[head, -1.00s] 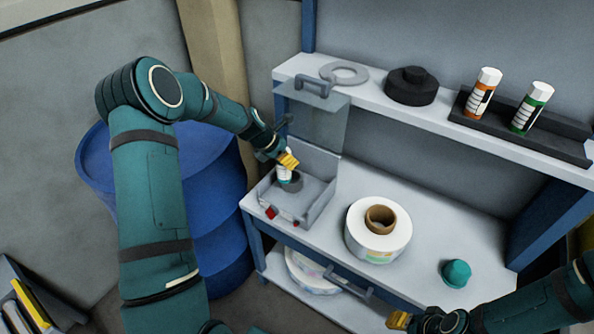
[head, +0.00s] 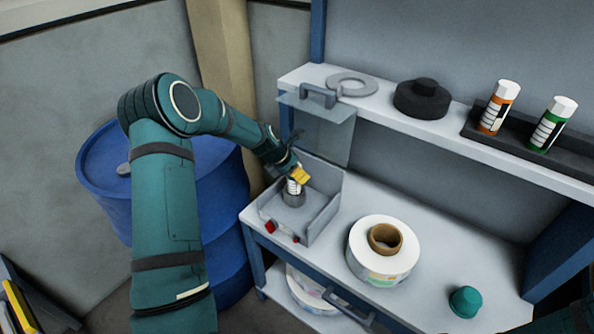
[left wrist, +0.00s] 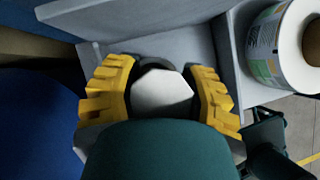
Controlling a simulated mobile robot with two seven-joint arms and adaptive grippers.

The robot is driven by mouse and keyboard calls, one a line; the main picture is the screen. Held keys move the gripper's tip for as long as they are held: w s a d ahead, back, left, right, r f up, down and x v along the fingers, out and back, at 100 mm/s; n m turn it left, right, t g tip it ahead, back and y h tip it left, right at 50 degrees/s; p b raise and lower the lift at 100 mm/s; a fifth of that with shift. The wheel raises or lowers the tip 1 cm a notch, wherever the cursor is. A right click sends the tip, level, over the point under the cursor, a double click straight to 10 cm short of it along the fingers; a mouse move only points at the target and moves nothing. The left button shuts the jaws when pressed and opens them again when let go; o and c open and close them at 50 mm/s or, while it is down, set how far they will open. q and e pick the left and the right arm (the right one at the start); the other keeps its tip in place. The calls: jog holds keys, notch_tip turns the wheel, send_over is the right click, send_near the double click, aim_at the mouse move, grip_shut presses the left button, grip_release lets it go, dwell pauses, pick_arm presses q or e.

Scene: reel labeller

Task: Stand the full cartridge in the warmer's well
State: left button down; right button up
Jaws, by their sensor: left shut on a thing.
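The warmer is a grey open-fronted box (head: 325,222) on the bench, with a short dark grey cylindrical well (head: 293,199) inside. My left gripper (head: 299,174) has yellow fingertips and is shut on a white cartridge (head: 294,187) with dark label marks. The cartridge is about upright at the well's mouth; I cannot tell how far its lower end is inside. In the left wrist view the cartridge's white faceted cap (left wrist: 162,92) sits between the yellow fingers (left wrist: 160,98), with part of a dark ring behind it. My right gripper is out of view.
A clear raised cover (head: 322,125) is behind the warmer. A white label reel (head: 372,262) and a teal cap (head: 466,302) stand to the right. Orange (head: 497,108) and green (head: 552,125) cartridges stand in a shelf rack. A blue drum (head: 105,185) is left.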

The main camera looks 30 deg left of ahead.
pick_arm(q)
jog(key=shift+f+b, duration=0.35)
jog(key=shift+f, duration=0.45)
jog(key=shift+r+p, duration=0.1)
jog(key=shift+p, duration=0.3)
dwell(0.6)
jog(key=shift+f+b, duration=0.4)
jog(key=shift+f, duration=0.25)
dwell(0.3)
jog(key=c, duration=0.7)
grip_release()
jog(key=shift+c, duration=0.2)
jog(key=p+v, duration=0.6)
jog(key=v, duration=0.5)
